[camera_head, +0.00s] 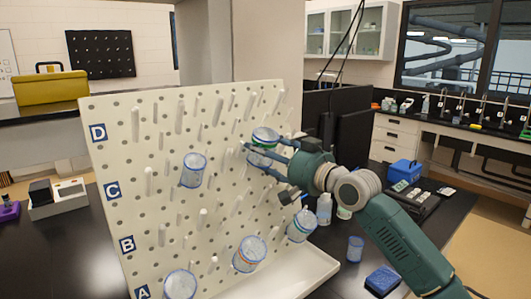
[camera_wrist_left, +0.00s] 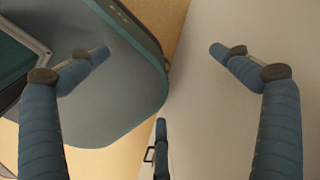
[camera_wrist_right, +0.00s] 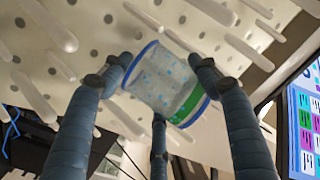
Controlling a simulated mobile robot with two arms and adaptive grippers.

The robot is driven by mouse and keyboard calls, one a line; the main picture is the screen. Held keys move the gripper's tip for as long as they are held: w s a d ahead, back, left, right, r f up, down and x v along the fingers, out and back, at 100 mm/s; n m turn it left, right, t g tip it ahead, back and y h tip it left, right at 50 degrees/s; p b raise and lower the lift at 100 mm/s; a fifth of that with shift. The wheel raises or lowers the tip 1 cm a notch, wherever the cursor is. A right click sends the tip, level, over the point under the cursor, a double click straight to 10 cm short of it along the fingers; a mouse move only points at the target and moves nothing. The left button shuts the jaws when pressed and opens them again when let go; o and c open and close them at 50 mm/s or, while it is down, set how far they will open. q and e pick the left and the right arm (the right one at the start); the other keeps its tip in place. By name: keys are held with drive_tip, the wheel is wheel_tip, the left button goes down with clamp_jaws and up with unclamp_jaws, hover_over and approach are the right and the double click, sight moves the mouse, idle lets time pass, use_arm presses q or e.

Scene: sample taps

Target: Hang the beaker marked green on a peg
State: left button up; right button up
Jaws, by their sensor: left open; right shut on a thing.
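The beaker marked green (camera_head: 263,147) is up by the pegboard at the right side, near the level of row D. It has a blue rim and a green band, and it also shows in the right wrist view (camera_wrist_right: 168,82). My right gripper (camera_head: 262,158) is shut on it, with fingers on both sides of the glass. The white pegboard (camera_head: 140,215) carries many pegs, and several lie close around the held beaker. I cannot tell whether the beaker is over a peg. My left gripper (camera_wrist_left: 155,50) is open and empty, away from the board.
Bottles (camera_head: 324,208) and a blue box (camera_head: 404,171) stand on the dark bench at right.

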drive_tip(key=o, duration=1.2)
